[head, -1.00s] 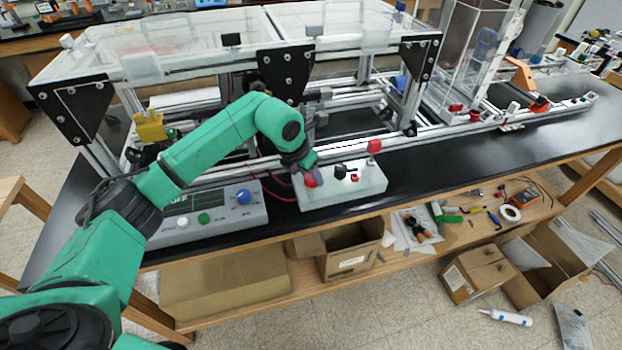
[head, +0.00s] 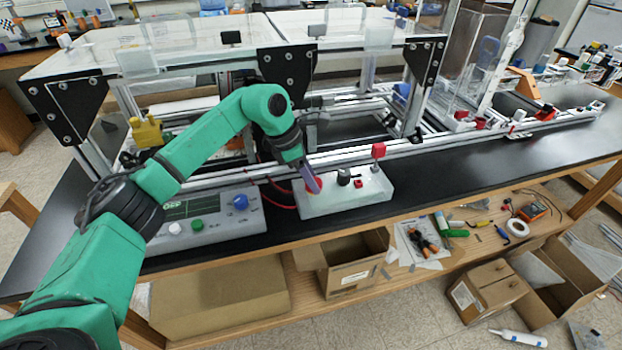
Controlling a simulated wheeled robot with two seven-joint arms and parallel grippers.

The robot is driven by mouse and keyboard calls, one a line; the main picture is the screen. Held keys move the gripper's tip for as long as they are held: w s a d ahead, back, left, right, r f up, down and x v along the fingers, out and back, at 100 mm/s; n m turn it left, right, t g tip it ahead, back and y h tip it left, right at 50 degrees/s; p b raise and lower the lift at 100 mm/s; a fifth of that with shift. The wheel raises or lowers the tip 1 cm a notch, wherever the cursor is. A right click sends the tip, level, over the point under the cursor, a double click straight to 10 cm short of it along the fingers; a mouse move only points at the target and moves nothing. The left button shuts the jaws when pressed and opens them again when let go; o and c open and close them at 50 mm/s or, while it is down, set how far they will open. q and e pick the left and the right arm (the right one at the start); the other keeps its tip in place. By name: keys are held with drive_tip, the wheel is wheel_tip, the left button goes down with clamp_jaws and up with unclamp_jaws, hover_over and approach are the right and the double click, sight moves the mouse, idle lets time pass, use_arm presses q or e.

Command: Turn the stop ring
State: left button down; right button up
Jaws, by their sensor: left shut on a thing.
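The pale control box (head: 345,200) sits on the black bench top near its front edge. The red stop ring (head: 316,185) is at the left end of the box's top, partly hidden by my gripper. My left gripper (head: 314,183) comes down on it from above, tilted, and its fingers are shut on the ring. My right gripper is not in view.
A grey panel with a screen and knobs (head: 205,222) lies left of the box, under my left arm. The aluminium extrusion frame (head: 345,154) runs close behind. Red cables (head: 283,196) lie between panel and box.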

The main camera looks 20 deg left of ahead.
use_arm(q)
drive_tip(key=shift+f, duration=0.1)
idle(0.3)
drive_tip(key=shift+c, duration=1.5)
unclamp_jaws()
drive_tip(key=b+v, duration=0.2)
drive_tip(key=v, duration=1.2)
drive_tip(key=shift+r, duration=0.35)
drive_tip(key=shift+f, duration=0.1)
